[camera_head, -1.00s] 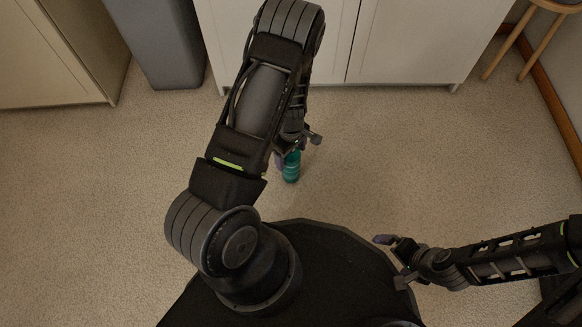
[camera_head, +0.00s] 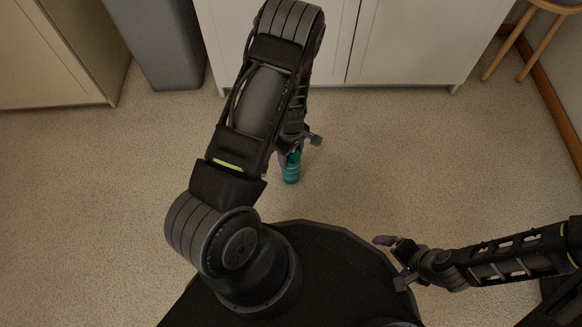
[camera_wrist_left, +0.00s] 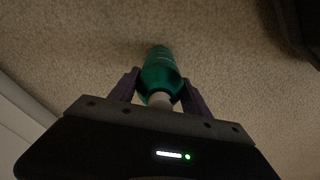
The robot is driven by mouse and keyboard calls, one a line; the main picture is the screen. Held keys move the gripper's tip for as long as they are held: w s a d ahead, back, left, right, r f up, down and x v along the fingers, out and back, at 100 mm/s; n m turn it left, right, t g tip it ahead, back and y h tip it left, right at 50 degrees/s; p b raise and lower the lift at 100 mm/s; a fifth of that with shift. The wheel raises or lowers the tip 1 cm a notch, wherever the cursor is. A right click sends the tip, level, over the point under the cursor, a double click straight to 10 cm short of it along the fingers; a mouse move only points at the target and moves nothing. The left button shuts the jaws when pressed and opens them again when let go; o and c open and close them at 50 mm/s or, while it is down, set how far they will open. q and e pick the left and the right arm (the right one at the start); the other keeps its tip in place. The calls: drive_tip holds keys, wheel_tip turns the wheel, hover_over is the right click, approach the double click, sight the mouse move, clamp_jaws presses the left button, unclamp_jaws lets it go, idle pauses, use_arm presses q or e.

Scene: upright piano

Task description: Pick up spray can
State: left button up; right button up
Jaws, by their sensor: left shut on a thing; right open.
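The teal spray can (camera_head: 291,172) is on the carpeted floor, in front of the white cabinet, partly hidden behind my left gripper in the head view. My left gripper (camera_head: 291,153) is shut on its upper part. In the left wrist view the can (camera_wrist_left: 158,72) sits between the two purple fingers of the left gripper (camera_wrist_left: 160,88), with its pale top toward the palm. I cannot tell whether the can touches the floor. My right gripper (camera_head: 391,259) is open and empty at the lower right, beside my base.
A white cabinet (camera_head: 400,45) stands behind the can. A grey bin (camera_head: 158,45) and a cream cabinet (camera_head: 50,55) are at the upper left. A wooden stool (camera_head: 540,40) is at the upper right. The carpet (camera_head: 400,150) right of the can is clear.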

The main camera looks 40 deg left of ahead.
use_arm(q)
clamp_jaws()
idle(0.4)
wheel_tip(320, 180, up, 10)
drive_tip(key=p, duration=0.5)
idle(0.5)
